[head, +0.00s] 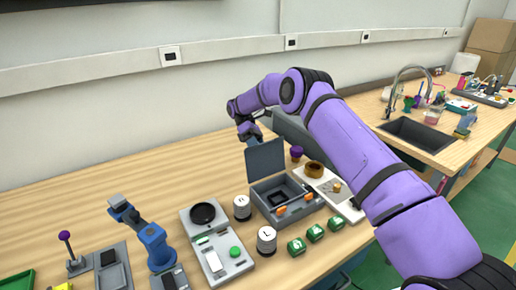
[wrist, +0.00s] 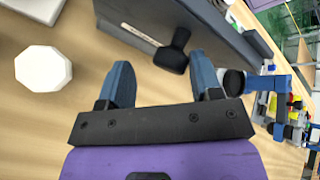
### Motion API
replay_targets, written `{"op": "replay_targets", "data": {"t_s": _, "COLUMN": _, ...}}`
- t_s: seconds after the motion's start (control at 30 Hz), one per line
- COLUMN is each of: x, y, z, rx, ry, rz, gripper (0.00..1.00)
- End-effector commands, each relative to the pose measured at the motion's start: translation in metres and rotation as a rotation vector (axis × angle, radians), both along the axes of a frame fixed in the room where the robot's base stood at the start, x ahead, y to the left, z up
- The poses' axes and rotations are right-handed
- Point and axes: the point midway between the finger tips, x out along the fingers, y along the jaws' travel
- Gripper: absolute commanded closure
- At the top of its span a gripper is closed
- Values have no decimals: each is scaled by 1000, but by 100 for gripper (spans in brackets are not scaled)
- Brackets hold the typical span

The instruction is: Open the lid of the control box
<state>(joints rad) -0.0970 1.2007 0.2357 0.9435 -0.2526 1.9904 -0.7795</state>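The control box (head: 262,213) is a grey box on the wooden table, with a dark recess and orange parts inside. Its flat grey lid (head: 266,160) stands raised, roughly upright, at the box's back edge, so the inside shows. A black knob (wrist: 174,52) on a dark grey panel, likely the lid, lies just beyond the fingertips.
Green cubes (head: 315,232) sit in front. A white tray (head: 345,205) is at its right. The table's back left is clear.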

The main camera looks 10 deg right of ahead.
Motion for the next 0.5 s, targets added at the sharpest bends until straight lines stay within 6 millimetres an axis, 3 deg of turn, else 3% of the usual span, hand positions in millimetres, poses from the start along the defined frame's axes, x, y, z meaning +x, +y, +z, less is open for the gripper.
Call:
{"op": "replay_targets", "data": {"t_s": 0.23, "x": 1, "y": -1, "z": 4, "rx": -1, "ry": -2, "rz": -1, "gripper": 43}}
{"op": "replay_targets", "data": {"t_s": 0.5, "x": 0, "y": 0, "z": 23, "rx": -4, "ry": 1, "rz": 2, "gripper": 43}}
